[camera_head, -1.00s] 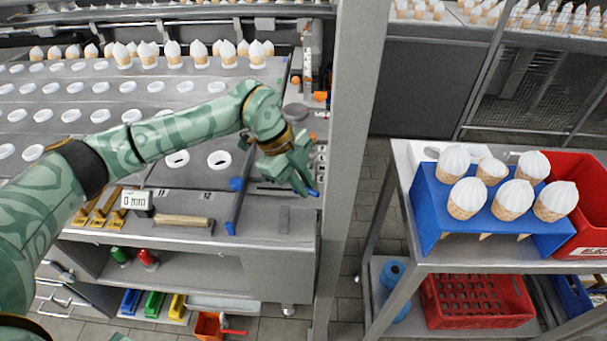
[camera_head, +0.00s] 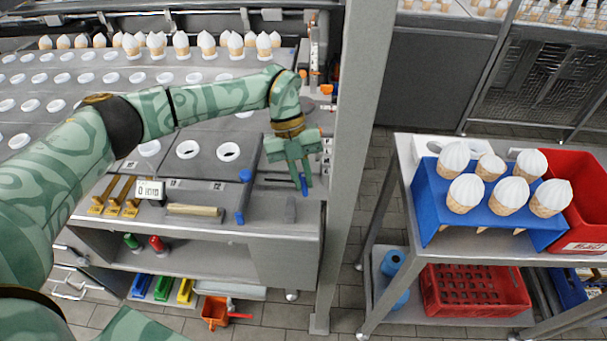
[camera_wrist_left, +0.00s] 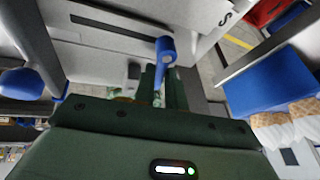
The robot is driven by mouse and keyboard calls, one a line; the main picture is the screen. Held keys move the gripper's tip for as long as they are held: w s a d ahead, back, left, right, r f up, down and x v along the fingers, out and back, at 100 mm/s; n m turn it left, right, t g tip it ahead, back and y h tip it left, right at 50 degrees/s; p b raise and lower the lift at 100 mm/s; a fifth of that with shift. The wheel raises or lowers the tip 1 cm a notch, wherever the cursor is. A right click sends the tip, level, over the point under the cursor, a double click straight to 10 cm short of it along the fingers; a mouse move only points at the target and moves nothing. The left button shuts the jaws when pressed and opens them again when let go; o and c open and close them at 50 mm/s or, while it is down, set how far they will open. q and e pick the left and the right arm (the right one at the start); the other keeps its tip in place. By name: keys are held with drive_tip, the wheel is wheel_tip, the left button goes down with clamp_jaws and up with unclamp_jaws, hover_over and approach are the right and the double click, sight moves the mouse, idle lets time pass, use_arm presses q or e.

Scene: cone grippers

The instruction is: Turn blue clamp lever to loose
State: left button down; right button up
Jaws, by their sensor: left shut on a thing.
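The blue clamp lever (camera_head: 304,185) is near the right edge of the metal worktop, low between the fingers of my left gripper (camera_head: 303,180). In the left wrist view, its blue round end (camera_wrist_left: 166,47) sticks out past the fingertips of the left gripper (camera_wrist_left: 165,82), which is shut on it. The fingers and hand hide part of the lever and its pivot. My right gripper is not in view.
Another blue knob (camera_head: 246,175) and a blue bar (camera_head: 239,217) stand left of the gripper. A grey upright post (camera_head: 350,150) rises close on the right. A blue cone rack (camera_head: 440,205) stands beyond it.

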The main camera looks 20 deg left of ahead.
use_arm(q)
drive_tip(key=shift+a+m, duration=0.1)
drive_tip(key=shift+m, duration=0.3)
drive_tip(key=c, duration=1.5)
unclamp_jaws()
drive_tip(key=shift+o, duration=0.2)
drive_tip(key=p+v, duration=0.1)
drive_tip(key=v, duration=1.5)
drive_tip(key=shift+w+r, duration=0.2)
drive_tip(key=shift+w, duration=0.05)
drive_tip(key=shift+f, duration=0.1)
